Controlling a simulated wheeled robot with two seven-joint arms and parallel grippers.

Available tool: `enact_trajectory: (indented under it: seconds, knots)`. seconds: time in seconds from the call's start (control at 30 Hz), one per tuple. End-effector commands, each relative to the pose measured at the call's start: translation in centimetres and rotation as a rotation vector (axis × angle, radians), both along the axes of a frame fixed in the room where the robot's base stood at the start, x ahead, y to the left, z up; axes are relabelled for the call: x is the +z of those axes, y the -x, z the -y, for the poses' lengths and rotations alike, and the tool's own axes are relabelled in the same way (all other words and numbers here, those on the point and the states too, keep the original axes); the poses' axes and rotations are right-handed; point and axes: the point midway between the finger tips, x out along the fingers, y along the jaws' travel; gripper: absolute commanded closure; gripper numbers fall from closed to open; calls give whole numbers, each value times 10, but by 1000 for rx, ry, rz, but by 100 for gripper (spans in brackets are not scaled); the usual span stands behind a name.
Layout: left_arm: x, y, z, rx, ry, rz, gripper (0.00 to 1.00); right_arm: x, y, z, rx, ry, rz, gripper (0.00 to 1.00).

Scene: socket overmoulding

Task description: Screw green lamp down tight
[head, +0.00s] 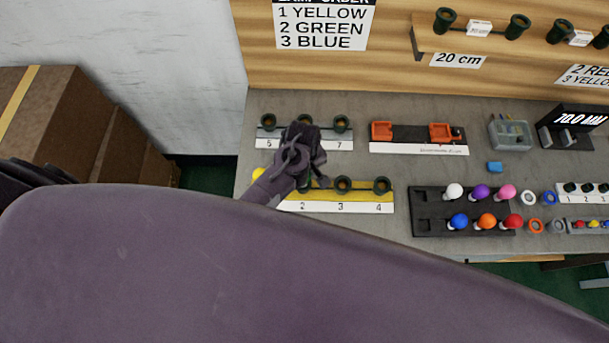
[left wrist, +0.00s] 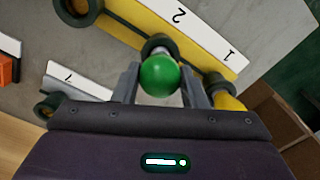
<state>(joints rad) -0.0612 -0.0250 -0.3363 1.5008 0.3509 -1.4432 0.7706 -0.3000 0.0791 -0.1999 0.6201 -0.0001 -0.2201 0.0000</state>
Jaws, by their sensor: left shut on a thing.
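The green lamp (left wrist: 160,76) sits between the two fingers of my left gripper (left wrist: 160,88), which is shut on it. The lamp's base is at the dark socket (left wrist: 158,45) beside number 2 on the yellow strip (left wrist: 128,30). How deep the base sits is hard to tell. In the head view my left gripper (head: 300,165) is over the number 2 place and hides the green lamp. A yellow lamp (left wrist: 230,102) stands in the socket at number 1, close beside one finger. My right gripper is not in view.
Sockets 3 (head: 343,184) and 4 (head: 381,185) are empty. A grey strip (head: 335,143) with sockets lies behind. A black tray (head: 432,227) with several coloured lamps stands to the right. My own purple arm link covers the lower head view.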

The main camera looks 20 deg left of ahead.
Motion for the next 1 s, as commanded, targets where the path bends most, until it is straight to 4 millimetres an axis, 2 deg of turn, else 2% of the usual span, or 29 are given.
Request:
enact_trajectory:
  seconds: [0.23, 0.57, 0.8, 1.0]
  knots:
    - [-1, 0, -1, -351, -1, -1, 79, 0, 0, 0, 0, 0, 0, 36]
    - [-1, 0, 0, -409, -1, -1, 79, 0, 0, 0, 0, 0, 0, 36]
    - [-1, 0, 0, -756, -1, -1, 79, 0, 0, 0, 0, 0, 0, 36]
    - [-1, 0, 0, -785, 0, 0, 79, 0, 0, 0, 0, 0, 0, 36]
